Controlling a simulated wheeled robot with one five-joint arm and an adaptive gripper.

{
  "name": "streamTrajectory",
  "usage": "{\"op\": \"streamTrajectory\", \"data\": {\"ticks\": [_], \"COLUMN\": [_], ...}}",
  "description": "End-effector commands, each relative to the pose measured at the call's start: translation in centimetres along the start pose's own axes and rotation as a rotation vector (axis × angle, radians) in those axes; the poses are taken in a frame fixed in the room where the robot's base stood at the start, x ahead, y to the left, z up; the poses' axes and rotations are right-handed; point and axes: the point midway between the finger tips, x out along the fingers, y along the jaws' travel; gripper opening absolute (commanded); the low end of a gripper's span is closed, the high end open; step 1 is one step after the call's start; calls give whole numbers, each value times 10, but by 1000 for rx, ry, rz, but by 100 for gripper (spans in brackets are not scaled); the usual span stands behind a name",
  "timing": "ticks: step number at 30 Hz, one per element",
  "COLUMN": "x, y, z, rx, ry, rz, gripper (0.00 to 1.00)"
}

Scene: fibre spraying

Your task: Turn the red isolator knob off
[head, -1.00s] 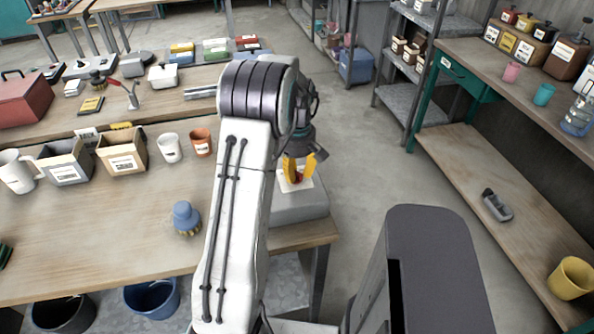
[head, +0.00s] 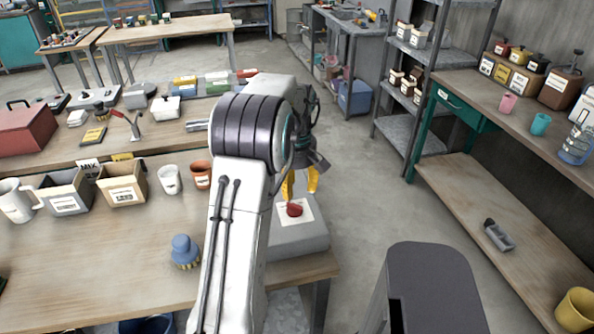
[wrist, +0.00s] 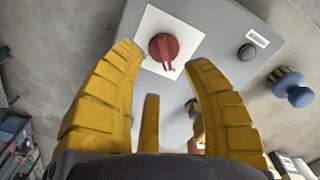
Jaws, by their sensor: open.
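The red isolator knob (head: 294,210) sits on a white square plate (head: 306,218) on top of a grey box (head: 300,240) at the bench's right end. In the wrist view the knob (wrist: 163,46) is round with a raised bar pointing down the picture, slightly right. My gripper (head: 301,184) has yellow fingers, is open and empty, and stands above and beyond the knob, apart from it. In the wrist view the knob appears between the spread fingertips (wrist: 161,60). Any position marks on the plate are too small to read.
A black button (wrist: 247,52) and a small label share the box top. A blue-topped brush (head: 185,252) stands on the bench left of my arm. Cups and open boxes (head: 122,184) stand farther left.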

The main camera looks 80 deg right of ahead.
Motion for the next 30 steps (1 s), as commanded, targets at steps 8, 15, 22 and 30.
{"op": "streamTrajectory", "data": {"ticks": [8, 15, 22, 30], "x": [-39, -54, -55, -55], "y": [1, 0, 0, 0], "z": [0, 0, 0, 0], "rx": [0, 0, 0, 0], "ry": [1, 0, 0, 0], "rz": [3, 1, -1, -1], "gripper": [45, 45, 45, 45]}}
